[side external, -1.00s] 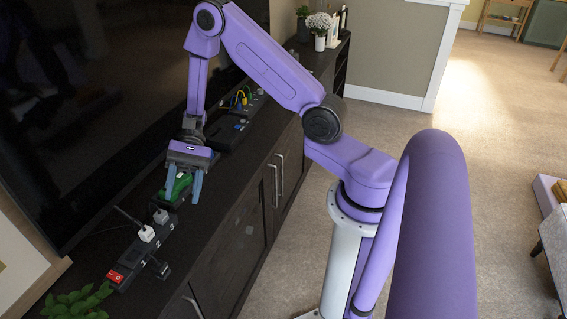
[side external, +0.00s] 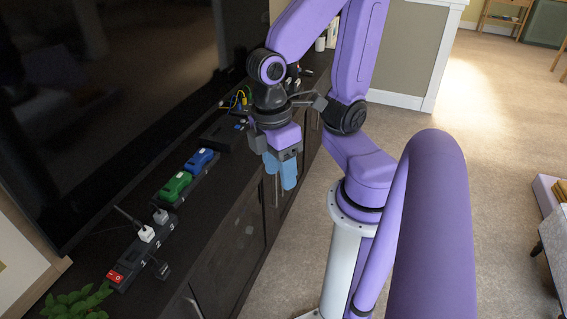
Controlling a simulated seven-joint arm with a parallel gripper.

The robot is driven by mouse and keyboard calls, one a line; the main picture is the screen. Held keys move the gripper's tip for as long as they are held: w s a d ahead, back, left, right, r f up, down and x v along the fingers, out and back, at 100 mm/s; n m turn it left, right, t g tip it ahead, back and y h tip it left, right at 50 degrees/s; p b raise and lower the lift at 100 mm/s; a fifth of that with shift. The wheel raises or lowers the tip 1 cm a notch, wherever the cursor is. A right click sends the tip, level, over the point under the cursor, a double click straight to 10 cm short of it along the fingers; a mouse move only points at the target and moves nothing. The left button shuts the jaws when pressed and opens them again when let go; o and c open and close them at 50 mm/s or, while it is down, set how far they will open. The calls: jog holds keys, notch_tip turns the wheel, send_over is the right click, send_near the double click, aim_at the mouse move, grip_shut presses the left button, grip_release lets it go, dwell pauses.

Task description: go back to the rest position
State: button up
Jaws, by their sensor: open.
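My gripper (side external: 280,172) hangs in front of the dark cabinet in the side view, with its blue fingers pointing down. It is empty and apart from everything on the cabinet top. My arm is folded back toward its base, with the elbow high at the top of the picture.
The dark cabinet (side external: 243,222) runs along the wall under a large black screen (side external: 110,95). A plant (side external: 78,302) stands at the near end.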

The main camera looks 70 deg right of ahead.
jog(key=shift+s+d+r+n+t+y, duration=0.2)
jog(key=shift+s+r+n+t+y, duration=0.15)
jog(key=shift+n+t, duration=0.4)
